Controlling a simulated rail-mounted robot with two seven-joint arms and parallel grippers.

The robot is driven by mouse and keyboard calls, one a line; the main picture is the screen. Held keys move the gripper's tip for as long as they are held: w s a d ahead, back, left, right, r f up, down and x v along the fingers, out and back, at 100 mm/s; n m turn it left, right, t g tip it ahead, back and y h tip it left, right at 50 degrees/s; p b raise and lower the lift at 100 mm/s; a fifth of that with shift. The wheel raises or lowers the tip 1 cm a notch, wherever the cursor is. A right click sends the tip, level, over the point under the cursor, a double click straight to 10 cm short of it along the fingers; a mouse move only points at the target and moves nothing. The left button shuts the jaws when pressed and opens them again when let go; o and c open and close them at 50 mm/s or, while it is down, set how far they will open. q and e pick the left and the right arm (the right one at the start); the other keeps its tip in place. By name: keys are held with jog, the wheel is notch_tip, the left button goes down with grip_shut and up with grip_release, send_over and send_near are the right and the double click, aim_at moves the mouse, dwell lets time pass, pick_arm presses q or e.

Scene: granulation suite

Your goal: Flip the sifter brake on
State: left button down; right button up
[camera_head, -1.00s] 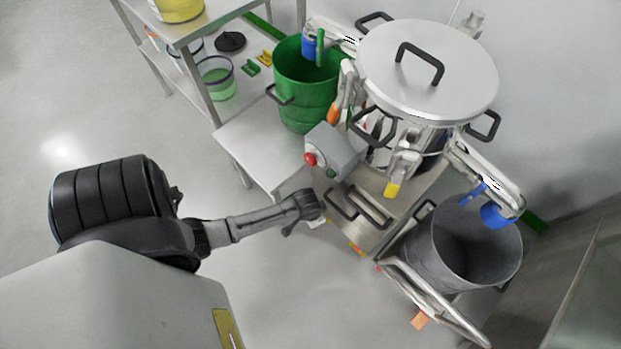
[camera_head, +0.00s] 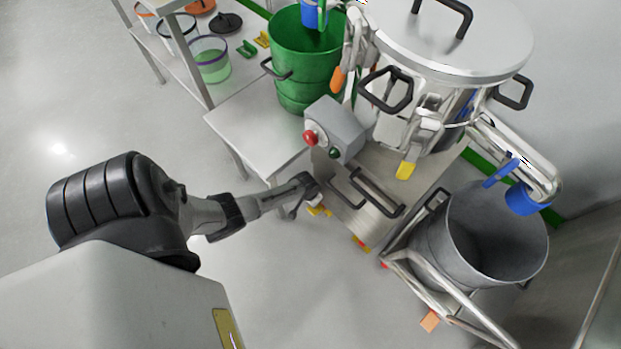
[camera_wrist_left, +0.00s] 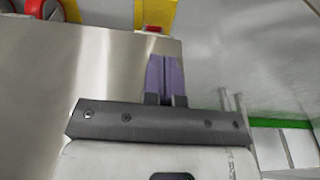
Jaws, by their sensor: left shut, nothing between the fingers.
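The sifter (camera_head: 450,40) is a large steel drum with a lid and black handles, on a wheeled steel base (camera_head: 365,200). Yellow parts (camera_head: 320,211) show low at the base's near left corner. In the left wrist view, a yellow bracket (camera_wrist_left: 155,12) with a small red piece (camera_wrist_left: 155,29) shows beyond a steel panel. A red round part (camera_wrist_left: 44,9) shows at top left. I cannot tell which part is the brake. My left gripper (camera_wrist_left: 165,58) is shut and empty, its purple fingers pointing towards the yellow bracket. In the head view my left arm's end (camera_head: 300,190) is beside the base.
A control box (camera_head: 337,128) with red and green buttons sits above the base. A green bin (camera_head: 305,65) stands on a steel table (camera_head: 255,120) to the left. A grey bin (camera_head: 480,235) in a tubular frame stands at right. The floor at lower middle is clear.

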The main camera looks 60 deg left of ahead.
pick_arm(q)
jog(key=b, duration=0.6)
send_over(311, 210)
jog(key=f, duration=0.8)
jog(key=shift+w+f, duration=0.15)
jog(key=shift+w, duration=0.15)
jog(key=shift+s+d+f+b, duration=0.1)
jog(key=shift+s+f+b, duration=0.15)
jog(key=shift+f+b, duration=0.3)
jog(key=shift+s+f+b, duration=0.25)
jog(key=shift+f+b, duration=0.2)
jog(key=shift+f, duration=0.05)
